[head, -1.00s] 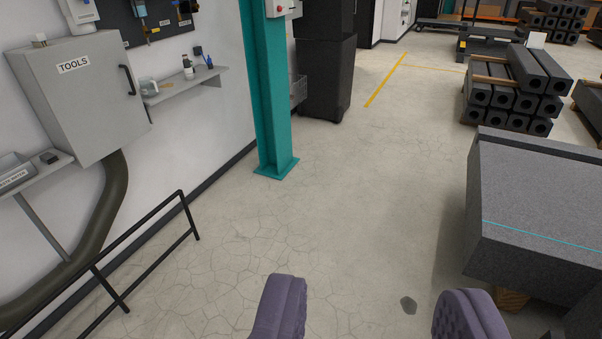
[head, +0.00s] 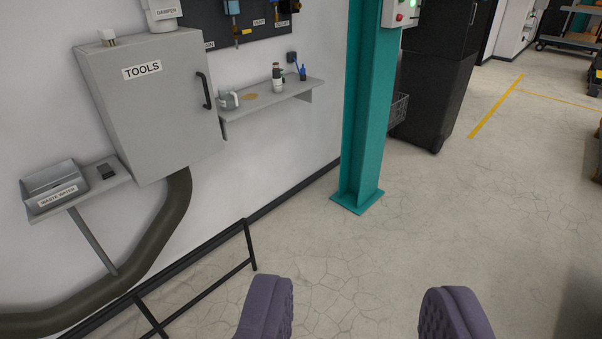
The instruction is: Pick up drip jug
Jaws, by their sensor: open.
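A small pale grey-green vessel, which looks like the drip jug (head: 229,100), stands at the left end of the wall shelf (head: 272,101), just right of the tools cabinet. It is small in the view, so its details are hard to tell. My gripper (head: 360,304) shows at the bottom of the view with two purple padded fingers wide apart. Nothing is between them. It is well short of the shelf, with floor showing beyond it.
The grey tools cabinet (head: 150,101) hangs left of the shelf. A dark bottle (head: 277,77) and a small blue item (head: 303,73) share the shelf. A black rail (head: 205,291) stands low in front of the wall. A teal column (head: 362,114) is to the right. Floor (head: 470,230) at right is clear.

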